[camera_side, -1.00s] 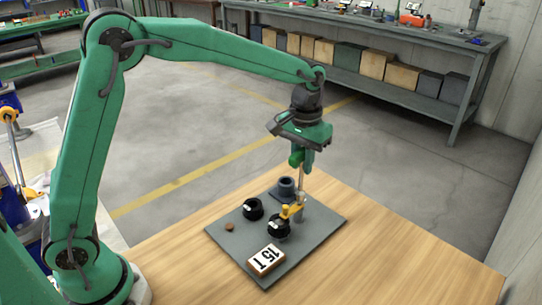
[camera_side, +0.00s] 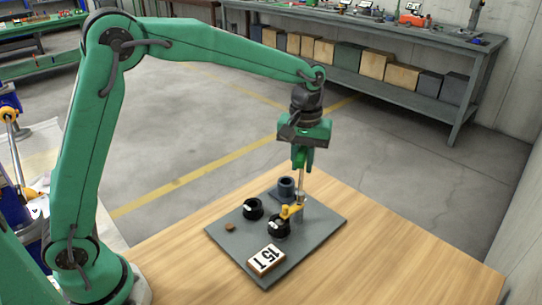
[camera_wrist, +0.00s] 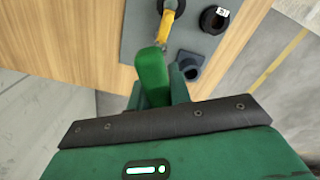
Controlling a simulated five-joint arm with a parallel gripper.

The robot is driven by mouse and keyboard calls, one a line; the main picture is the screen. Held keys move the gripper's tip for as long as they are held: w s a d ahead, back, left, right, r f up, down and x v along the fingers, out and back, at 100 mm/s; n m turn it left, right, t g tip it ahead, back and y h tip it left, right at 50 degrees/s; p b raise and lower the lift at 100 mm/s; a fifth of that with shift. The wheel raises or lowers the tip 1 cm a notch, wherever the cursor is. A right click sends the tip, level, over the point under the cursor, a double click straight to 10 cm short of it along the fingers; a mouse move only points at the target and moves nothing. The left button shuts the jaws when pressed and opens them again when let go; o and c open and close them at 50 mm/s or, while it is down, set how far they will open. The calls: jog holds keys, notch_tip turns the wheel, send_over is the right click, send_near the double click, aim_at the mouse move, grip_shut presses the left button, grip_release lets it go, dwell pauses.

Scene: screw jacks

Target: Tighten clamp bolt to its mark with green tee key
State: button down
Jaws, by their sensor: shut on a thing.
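My gripper (camera_side: 302,158) is shut on the green tee key's handle above the grey plate. The handle is mostly hidden by the jaws in the side view. The key's thin metal shaft (camera_side: 301,183) hangs upright below. Its lower end reaches a small grey post (camera_side: 298,212) beside a black ring-shaped part (camera_side: 279,229) with a yellow piece (camera_side: 287,211) over it. The clamp bolt and its mark are too small or hidden to make out, so I cannot tell whether the key is seated. In the wrist view the yellow piece (camera_wrist: 166,27) lies beyond the green jaw parts.
The grey plate (camera_side: 238,243) lies on a wooden table (camera_side: 400,255). It carries another black ring (camera_side: 253,208), a blue-grey cup-shaped holder (camera_side: 286,187), a small brown disc (camera_side: 230,226) and a card marked 15T (camera_side: 266,260). The table's right side is clear.

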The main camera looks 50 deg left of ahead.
jog(key=shift+f, duration=0.8)
dwell(0.4)
jog(key=shift+m, duration=4.8)
jog(key=shift+r, duration=0.15)
jog(key=shift+r, duration=0.6)
jog(key=shift+r, duration=0.15)
jog(key=shift+r, duration=3.4)
